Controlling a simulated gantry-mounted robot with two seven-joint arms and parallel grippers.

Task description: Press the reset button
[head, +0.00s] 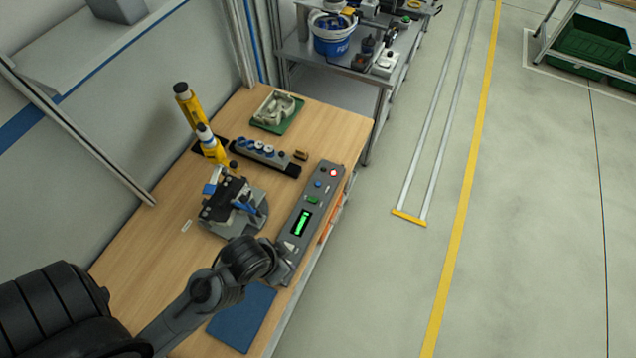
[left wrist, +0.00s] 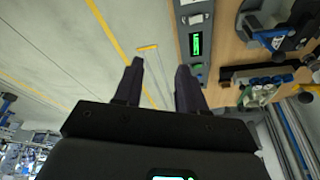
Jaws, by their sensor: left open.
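A grey control panel (head: 293,238) lies along the right edge of the wooden table. It has a lit green display (head: 302,222), a green button (head: 312,199), a blue button (head: 318,184) and a red button (head: 333,172). Their labels are too small to read, so I cannot tell which is reset. In the left wrist view the panel (left wrist: 181,25) and its display (left wrist: 196,44) show beyond my left gripper (left wrist: 158,75), which is open and empty. In the head view my left arm reaches over the panel's near end; its fingertips cannot be made out. My right gripper is not in view.
A dark fixture (head: 228,205) stands left of the panel. A blue mat (head: 241,318) lies near my arm. Behind are a holder with round parts (head: 262,152), a green tray (head: 277,125) and a yellow post (head: 190,108). Open floor lies to the right.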

